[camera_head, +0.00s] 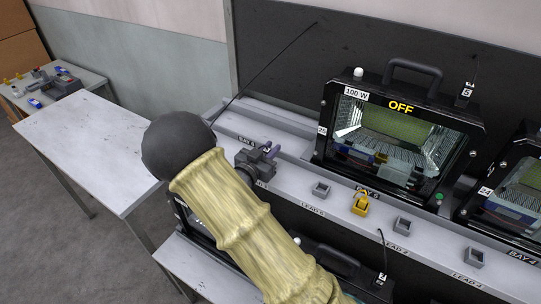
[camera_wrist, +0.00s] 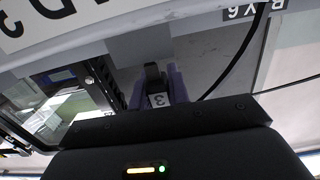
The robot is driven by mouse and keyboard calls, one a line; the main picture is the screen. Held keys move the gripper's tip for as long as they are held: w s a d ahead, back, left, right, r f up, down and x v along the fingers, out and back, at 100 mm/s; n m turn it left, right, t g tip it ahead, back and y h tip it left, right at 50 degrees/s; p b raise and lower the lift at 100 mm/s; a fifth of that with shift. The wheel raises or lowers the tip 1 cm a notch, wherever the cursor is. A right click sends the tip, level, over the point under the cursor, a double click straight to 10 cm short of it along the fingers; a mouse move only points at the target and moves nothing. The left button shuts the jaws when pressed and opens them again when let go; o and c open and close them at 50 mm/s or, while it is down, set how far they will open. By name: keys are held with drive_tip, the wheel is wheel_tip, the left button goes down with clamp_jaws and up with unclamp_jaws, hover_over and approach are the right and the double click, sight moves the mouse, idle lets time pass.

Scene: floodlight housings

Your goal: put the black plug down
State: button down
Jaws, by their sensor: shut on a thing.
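In the wrist view my gripper (camera_wrist: 160,91) has its two purple fingers shut on a black plug (camera_wrist: 154,74), which carries a white tag marked 3. A pale grey surface lies beyond the plug; I cannot tell whether the plug touches it. In the head view my gripper (camera_head: 273,151) is over the long grey ledge, left of the floodlight marked 100 W and OFF (camera_head: 400,130). The plug cannot be made out there.
The ledge (camera_head: 300,172) carries several small grey sockets, one near LEAD 5 (camera_head: 321,189). A yellow plug (camera_head: 361,203) stands in the row. Another floodlight (camera_head: 505,195) is at right. A bare grey table (camera_head: 85,145) is at left. Thin black cables hang nearby.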

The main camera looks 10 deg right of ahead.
drive_tip(key=shift+f, duration=1.3)
drive_tip(key=shift+f, duration=0.15)
drive_tip(key=c, duration=1.3)
unclamp_jaws()
drive_tip(key=shift+c, duration=0.2)
drive_tip(key=b+v, duration=0.2)
drive_tip(key=v, duration=1)
drive_tip(key=shift+r+b, duration=0.25)
drive_tip(key=shift+b, duration=0.05)
